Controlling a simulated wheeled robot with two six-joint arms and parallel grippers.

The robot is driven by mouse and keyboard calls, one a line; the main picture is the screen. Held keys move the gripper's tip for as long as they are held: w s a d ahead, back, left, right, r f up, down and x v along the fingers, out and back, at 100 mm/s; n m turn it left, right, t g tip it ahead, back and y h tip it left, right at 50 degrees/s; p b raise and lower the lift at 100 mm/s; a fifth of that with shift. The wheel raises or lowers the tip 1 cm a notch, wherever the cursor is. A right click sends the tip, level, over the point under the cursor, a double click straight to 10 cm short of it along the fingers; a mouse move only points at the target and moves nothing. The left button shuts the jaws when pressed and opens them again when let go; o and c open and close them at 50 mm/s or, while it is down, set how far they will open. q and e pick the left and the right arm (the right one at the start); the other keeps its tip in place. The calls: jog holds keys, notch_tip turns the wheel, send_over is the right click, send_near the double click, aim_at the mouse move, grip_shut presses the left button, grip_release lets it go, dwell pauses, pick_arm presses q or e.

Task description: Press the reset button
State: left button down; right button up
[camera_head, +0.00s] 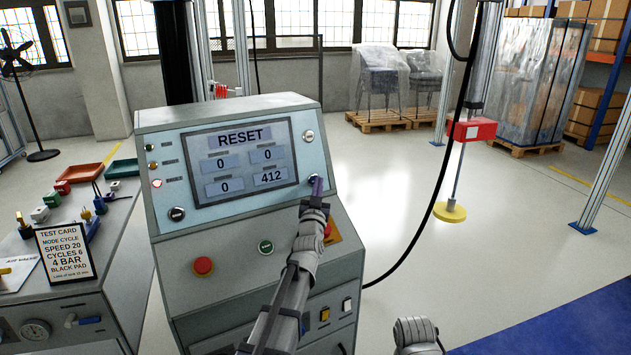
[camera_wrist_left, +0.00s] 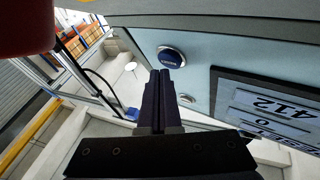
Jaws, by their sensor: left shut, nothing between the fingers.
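The grey control cabinet (camera_head: 250,220) has a pale blue panel with a screen (camera_head: 240,165) that reads RESET, three zeros and 412. A round blue button with a silver rim (camera_wrist_left: 171,57) sits beside the screen in the left wrist view, its small label too blurred to read. In the head view this button is mostly hidden behind my left gripper (camera_head: 318,187), at the panel's lower right. My left gripper is shut and empty. Its tips (camera_wrist_left: 160,76) are beside the blue button's edge in the wrist view; I cannot tell whether they touch. My right gripper is not in view.
A silver knob (camera_head: 308,136) is above on the panel, and a black button (camera_head: 176,214) is at its lower left. A red mushroom button (camera_head: 203,266) and a green button (camera_head: 266,247) sit on the lower slope. A bench with a test card (camera_head: 63,252) stands left.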

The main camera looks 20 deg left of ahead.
pick_arm(q)
jog(key=shift+s+a+f, duration=0.1)
jog(key=shift+f, duration=0.25)
jog(key=shift+s+d+p, duration=0.3)
jog(key=shift+s+d, duration=0.25)
jog(key=shift+d, duration=0.05)
jog(key=shift+s+d+r+p, duration=0.2)
jog(key=shift+s+d+r, duration=0.05)
jog(key=shift+s+d, duration=0.3)
jog(key=shift+s+d+r+p, duration=0.2)
jog(key=shift+s+d, duration=0.25)
jog(key=shift+d, duration=0.2)
jog(key=shift+d, duration=0.1)
